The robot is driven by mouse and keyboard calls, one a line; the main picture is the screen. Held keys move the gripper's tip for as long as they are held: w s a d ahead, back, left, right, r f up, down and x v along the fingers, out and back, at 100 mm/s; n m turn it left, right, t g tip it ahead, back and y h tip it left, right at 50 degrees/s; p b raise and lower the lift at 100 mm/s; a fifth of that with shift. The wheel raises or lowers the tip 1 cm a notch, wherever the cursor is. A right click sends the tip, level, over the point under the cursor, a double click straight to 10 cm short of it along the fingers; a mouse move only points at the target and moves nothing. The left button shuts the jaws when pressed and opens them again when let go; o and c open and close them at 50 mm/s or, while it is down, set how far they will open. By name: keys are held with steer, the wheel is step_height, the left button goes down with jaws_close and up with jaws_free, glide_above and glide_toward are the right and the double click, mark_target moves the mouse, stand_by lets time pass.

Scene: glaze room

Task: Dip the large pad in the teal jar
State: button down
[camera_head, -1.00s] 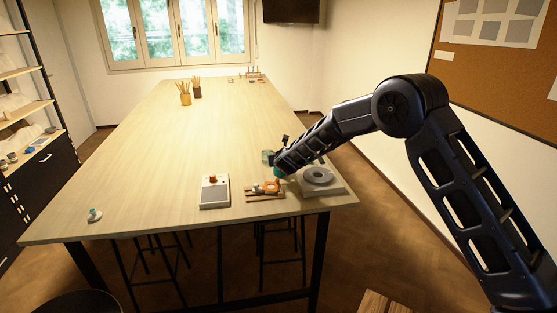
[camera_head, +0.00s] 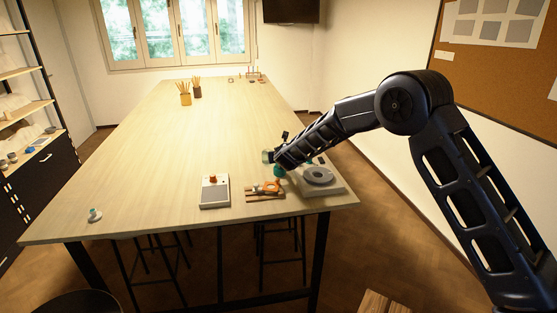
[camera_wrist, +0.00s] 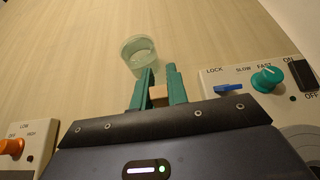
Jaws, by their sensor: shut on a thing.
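My gripper (camera_wrist: 160,92) has teal fingers. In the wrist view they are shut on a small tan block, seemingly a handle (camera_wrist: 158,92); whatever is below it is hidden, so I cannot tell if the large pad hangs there. A pale teal, see-through jar (camera_wrist: 138,55) stands on the table just beyond the fingertips. In the head view the jar (camera_head: 266,156) shows just left of my gripper (camera_head: 279,173), partly behind it. My gripper is above the table, near a small wooden rack (camera_head: 262,196) with an orange ring-like item (camera_head: 272,187) on it.
A banding wheel unit (camera_head: 335,187) with a teal knob (camera_wrist: 267,79) and a blue lever (camera_wrist: 229,88) stands close on the right. A grey-topped box (camera_head: 214,196) with an orange knob (camera_head: 213,178) is left of the rack. The table's middle is clear.

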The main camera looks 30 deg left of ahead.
steer(key=shift+r, duration=2.1)
